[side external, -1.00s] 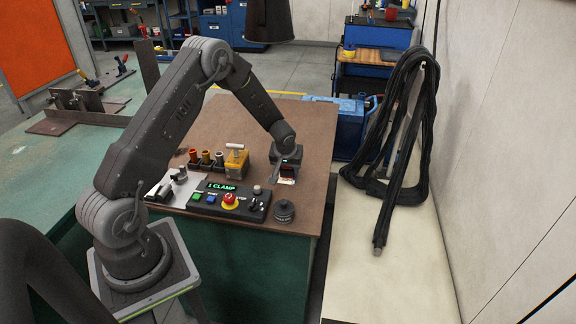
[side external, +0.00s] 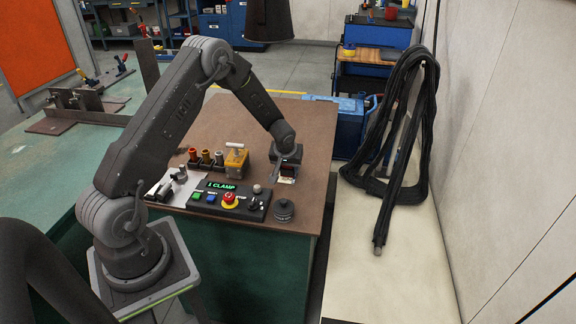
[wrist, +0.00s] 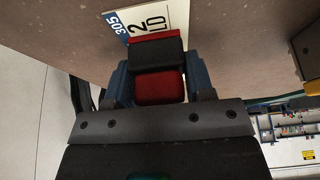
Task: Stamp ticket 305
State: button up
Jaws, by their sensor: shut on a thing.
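A white ticket with a blue strip reading 305 (wrist: 118,24) lies on the brown bench top, partly hidden by the stamp in the wrist view. The ticket also shows in the side view (side external: 287,180), just under my gripper. My gripper (wrist: 158,95) is shut on a red and black stamp (wrist: 159,86), between its blue-grey fingers. The stamp overlaps the ticket's near end in the wrist view; I cannot tell whether it touches. In the side view my gripper (side external: 286,168) is low over the bench's right part.
A control box with a green display (side external: 228,197) stands on the bench to the left. A round dark knob-like part (side external: 284,210) is in front of the ticket. The back of the bench top (side external: 255,115) is clear.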

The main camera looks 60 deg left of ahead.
jog(key=shift+s+f, duration=0.1)
jog(key=shift+r, duration=3.6)
